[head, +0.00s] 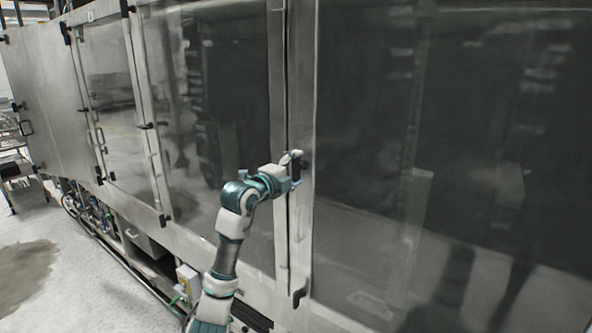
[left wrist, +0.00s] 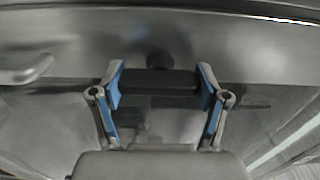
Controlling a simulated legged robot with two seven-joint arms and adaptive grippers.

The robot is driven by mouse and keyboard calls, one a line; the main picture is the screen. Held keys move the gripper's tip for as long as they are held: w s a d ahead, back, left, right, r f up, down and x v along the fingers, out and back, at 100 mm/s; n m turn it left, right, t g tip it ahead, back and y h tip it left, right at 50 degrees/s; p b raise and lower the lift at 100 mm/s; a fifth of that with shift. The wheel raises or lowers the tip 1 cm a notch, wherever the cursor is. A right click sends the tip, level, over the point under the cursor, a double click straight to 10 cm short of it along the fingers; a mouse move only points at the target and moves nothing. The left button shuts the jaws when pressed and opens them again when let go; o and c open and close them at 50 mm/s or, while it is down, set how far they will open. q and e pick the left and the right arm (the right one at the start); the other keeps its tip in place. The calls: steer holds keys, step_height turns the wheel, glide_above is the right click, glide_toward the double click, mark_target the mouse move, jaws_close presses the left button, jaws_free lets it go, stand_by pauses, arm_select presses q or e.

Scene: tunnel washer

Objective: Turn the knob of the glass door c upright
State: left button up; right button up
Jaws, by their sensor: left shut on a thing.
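A black knob (left wrist: 158,84) sits on the metal frame of a glass door of the washer. In the head view the frame (head: 280,110) stands between two large glass panes. My left gripper (head: 295,168) is at this frame, its arm reaching up from below. In the left wrist view the blue pads of my left gripper (left wrist: 160,80) press on the two ends of the knob. The knob's long side runs across the wrist picture; in the head view the gripper partly covers it and it looks roughly upright. My right gripper is not in view.
A bar handle (head: 299,223) is on the frame below the gripper and also shows in the left wrist view (left wrist: 28,70). A black latch (head: 298,298) sits lower. More doors run to the left. Pipes and a box (head: 188,280) lie under the washer.

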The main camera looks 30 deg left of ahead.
arm_select(q)
steer(key=shift+f, duration=0.25)
steer(key=o, duration=1.2)
steer(key=shift+w, duration=0.1)
steer(key=shift+c, duration=0.2)
steer(key=shift+w+a, duration=0.1)
steer(key=shift+a, duration=0.05)
steer(key=shift+a, duration=0.1)
steer(key=shift+s+r, duration=0.1)
steer(key=shift+s, duration=0.35)
steer(key=s+a, duration=0.1)
steer(key=s, duration=1)
steer(key=shift+f, duration=0.2)
steer(key=shift+d, duration=0.1)
